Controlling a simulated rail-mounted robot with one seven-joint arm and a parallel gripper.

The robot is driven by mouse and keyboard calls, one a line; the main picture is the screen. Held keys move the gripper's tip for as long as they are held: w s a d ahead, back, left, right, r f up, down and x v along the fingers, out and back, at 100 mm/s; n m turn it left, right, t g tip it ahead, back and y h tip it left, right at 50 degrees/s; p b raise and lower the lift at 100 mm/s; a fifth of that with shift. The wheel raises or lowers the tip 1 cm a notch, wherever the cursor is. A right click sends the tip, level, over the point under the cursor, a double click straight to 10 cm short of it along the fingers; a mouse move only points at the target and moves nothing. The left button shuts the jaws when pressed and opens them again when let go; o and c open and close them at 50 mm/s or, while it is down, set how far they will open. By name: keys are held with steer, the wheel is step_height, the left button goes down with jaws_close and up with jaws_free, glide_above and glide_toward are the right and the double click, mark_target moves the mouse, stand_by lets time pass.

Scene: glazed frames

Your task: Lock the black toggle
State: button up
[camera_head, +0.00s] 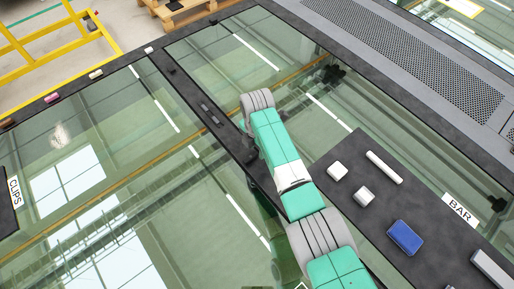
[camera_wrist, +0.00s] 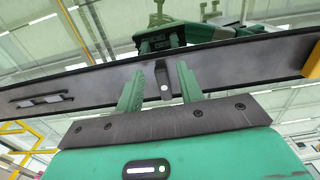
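In the wrist view, a small black toggle (camera_wrist: 162,78) with a pale round dot stands on the dark frame bar (camera_wrist: 100,82). My gripper (camera_wrist: 161,70) has its two green fingers apart, one on each side of the toggle. Gaps show between the toggle and both fingers, so it does not look gripped. In the head view, my green and grey arm reaches over the dark middle bar (camera_head: 190,92) of the glazed frame. The arm hides the gripper's fingertips and the toggle there.
A slim dark fitting with grey parts (camera_head: 209,114) lies on the middle bar; a similar one (camera_wrist: 40,101) shows in the wrist view. Pink (camera_head: 53,98) and white (camera_head: 96,73) pieces sit along the far edge. A blue block (camera_head: 404,237) and white pieces (camera_head: 337,171) lie on the BAR-labelled panel.

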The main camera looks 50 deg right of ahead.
mark_target(257, 152)
step_height(257, 152, up, 7)
steer(key=shift+f+p, duration=0.2)
steer(key=shift+p, duration=0.1)
stand_by(0.4)
